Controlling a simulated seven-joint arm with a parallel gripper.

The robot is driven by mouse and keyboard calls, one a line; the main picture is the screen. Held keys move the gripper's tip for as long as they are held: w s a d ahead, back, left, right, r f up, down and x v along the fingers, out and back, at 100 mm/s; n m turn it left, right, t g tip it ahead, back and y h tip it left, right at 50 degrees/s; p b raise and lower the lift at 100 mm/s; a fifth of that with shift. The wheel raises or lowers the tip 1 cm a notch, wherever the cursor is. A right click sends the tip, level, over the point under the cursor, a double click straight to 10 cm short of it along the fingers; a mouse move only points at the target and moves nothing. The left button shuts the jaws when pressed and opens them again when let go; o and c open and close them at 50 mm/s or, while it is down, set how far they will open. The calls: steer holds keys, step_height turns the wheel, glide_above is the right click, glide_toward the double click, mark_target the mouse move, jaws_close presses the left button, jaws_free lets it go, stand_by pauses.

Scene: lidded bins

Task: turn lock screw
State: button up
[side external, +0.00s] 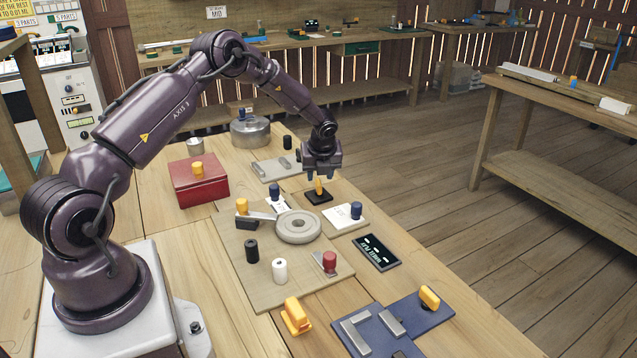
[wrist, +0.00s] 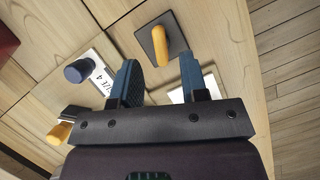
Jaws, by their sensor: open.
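My gripper (side external: 323,174) is open above a small black square plate (side external: 325,198) carrying an orange handle (side external: 318,186). In the wrist view the orange handle (wrist: 161,48) stands on the black plate (wrist: 176,27), just beyond the two blue fingers (wrist: 166,82); the fingers hold nothing. I cannot tell whether the handle lies between them in height. No part is labelled as the lock screw. Other orange knobs stand on the red box (side external: 197,168), near the grey disc (side external: 297,227) and on the blue plate (side external: 429,297).
White cards with blue knobs (side external: 356,210) (side external: 274,190) lie close to the black plate. A beige board (side external: 255,285) holds black, white and red pegs. A dark label plate (side external: 377,252) lies at the right edge. A pot (side external: 250,132) stands behind.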

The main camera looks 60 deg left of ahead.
mark_target(319, 182)
steer(key=shift+x, duration=2.4)
jaws_close()
